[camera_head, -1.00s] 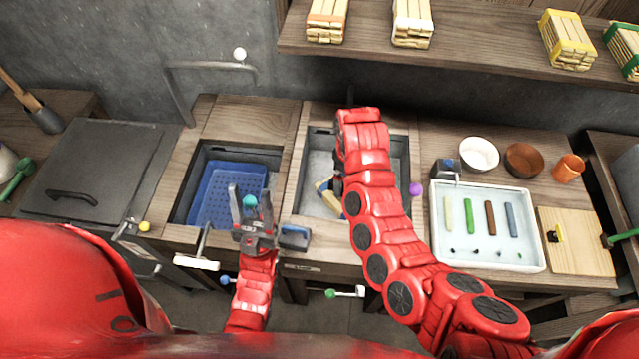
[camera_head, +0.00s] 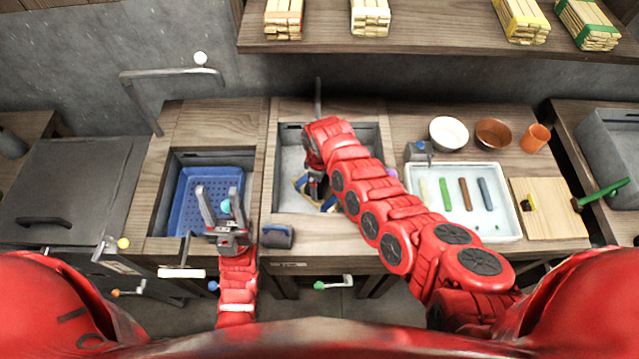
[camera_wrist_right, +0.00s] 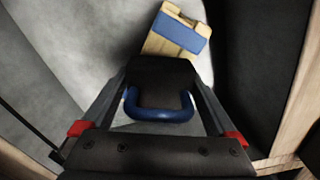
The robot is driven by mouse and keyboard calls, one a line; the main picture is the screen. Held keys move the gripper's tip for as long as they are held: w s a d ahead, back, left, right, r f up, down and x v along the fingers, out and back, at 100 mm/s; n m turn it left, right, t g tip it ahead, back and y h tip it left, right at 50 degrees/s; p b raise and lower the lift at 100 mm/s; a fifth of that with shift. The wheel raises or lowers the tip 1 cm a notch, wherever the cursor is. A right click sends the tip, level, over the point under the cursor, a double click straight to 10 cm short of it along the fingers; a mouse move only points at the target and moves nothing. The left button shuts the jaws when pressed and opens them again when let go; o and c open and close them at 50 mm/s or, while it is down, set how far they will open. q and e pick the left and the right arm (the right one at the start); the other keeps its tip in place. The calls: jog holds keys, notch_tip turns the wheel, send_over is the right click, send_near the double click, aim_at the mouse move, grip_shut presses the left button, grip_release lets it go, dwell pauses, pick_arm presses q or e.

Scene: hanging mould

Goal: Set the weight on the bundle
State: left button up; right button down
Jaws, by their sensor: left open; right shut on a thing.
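The weight, a dark block with a blue loop handle (camera_wrist_right: 160,112), is between the fingers of my right gripper (camera_wrist_right: 160,75) in the right wrist view. The bundle (camera_wrist_right: 172,38), pale wooden sticks with a blue band, lies in the grey basin just beyond the weight, which overlaps its near end in this view. I cannot tell whether they touch. In the head view my right gripper (camera_head: 316,186) is down in the basin (camera_head: 292,155), and the bundle (camera_head: 302,185) shows only partly beside it. My left gripper (camera_head: 220,212) is open and empty over the front of the blue basket.
A blue perforated basket (camera_head: 195,200) sits in the left well. A dark block with a blue top (camera_head: 277,237) is at the bench's front edge. A white tray of coloured bars (camera_head: 465,205) and bowls (camera_head: 449,133) stand right. Banded bundles (camera_head: 370,18) lie on the shelf.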

jog(key=shift+f, duration=0.5)
jog(key=shift+f, duration=0.1)
grip_release()
